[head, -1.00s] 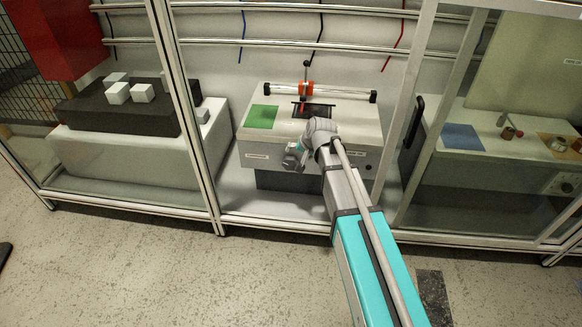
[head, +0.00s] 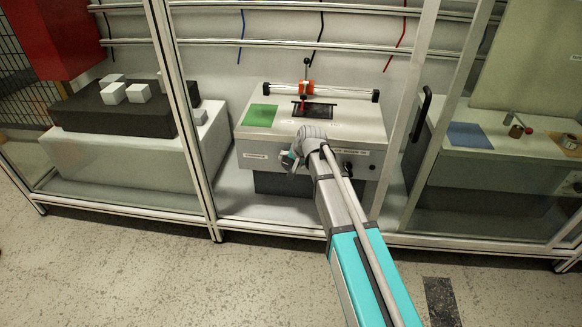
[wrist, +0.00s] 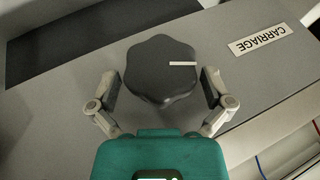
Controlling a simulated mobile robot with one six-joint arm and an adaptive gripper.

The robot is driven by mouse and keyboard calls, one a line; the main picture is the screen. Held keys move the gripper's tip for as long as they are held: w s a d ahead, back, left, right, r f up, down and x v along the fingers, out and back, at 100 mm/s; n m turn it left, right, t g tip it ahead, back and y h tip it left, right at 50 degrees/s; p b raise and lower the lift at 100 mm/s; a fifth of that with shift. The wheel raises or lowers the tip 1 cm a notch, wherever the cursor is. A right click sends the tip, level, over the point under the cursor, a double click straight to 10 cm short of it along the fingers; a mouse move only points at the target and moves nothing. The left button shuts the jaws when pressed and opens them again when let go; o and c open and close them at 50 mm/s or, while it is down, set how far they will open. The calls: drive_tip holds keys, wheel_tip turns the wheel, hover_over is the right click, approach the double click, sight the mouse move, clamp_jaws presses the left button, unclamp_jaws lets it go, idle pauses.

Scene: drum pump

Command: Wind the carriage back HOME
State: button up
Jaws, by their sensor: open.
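A dark grey lobed knob (wrist: 160,70) with a white pointer line fills the middle of the wrist view. The line runs from near its centre to the right. My gripper (wrist: 162,95) is open, one finger on each side of the knob; I see gaps between fingers and knob. A plate reading CARRIAGE (wrist: 272,38) shows upside down beside it. In the head view my gripper (head: 290,163) is at the machine's front face, and the knob is hidden. The orange-red carriage (head: 306,88) sits near the middle of its rail (head: 345,93), above a dark slot.
The pale machine (head: 350,125) has a green patch (head: 260,115) on its top left. Frame posts (head: 182,110) stand left and right of the opening. Dark foam with white cubes (head: 110,112) lies to the left. A bench with a blue patch (head: 468,135) is on the right.

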drive_tip(key=shift+w+a+f, duration=0.15)
drive_tip(key=shift+f, duration=0.2)
drive_tip(key=c, duration=0.8)
